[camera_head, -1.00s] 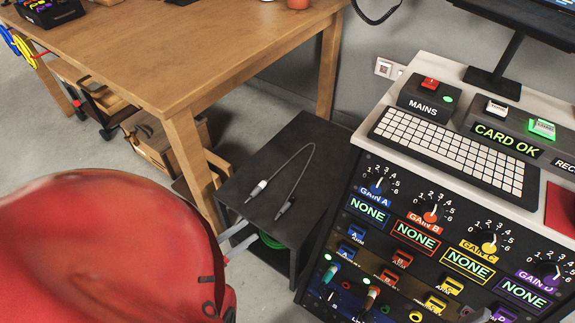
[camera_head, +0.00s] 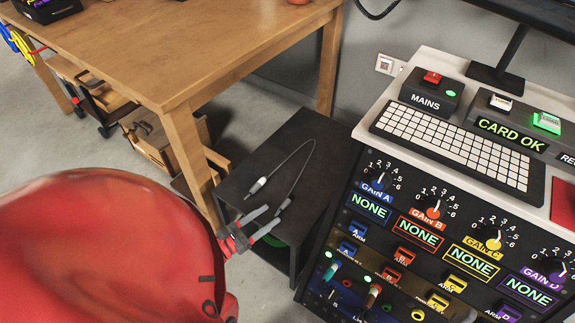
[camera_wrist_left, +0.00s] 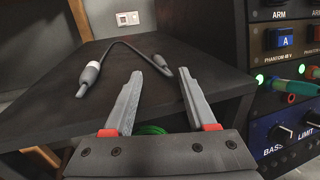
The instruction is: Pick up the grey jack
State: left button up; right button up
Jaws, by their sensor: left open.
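A grey cable with a jack at each end lies on the black side table. One jack (camera_head: 258,186), with a pale band, is at the left; it also shows in the left wrist view (camera_wrist_left: 90,74). The other jack (camera_head: 284,205), plain grey, is nearer my left gripper (camera_head: 272,214); it also shows in the left wrist view (camera_wrist_left: 160,62). My left gripper (camera_wrist_left: 159,74) is open and empty at the table's front edge. Its fingertips point at the plain grey jack, which appears just beyond and between them. Contact cannot be told. My right gripper is not in view.
The black side table (camera_head: 290,140) is otherwise bare on top. A green coil (camera_wrist_left: 150,130) is beneath it. A wooden table (camera_head: 190,60) stands behind to the left, its leg close by. The control console (camera_head: 420,230) with knobs and plugged jacks borders the right side.

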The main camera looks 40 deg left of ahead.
aim_at(280, 209)
pick_arm(q)
jog(key=b+x, duration=0.1)
jog(key=x, duration=0.3)
jog(key=shift+d, duration=0.15)
grip_shut()
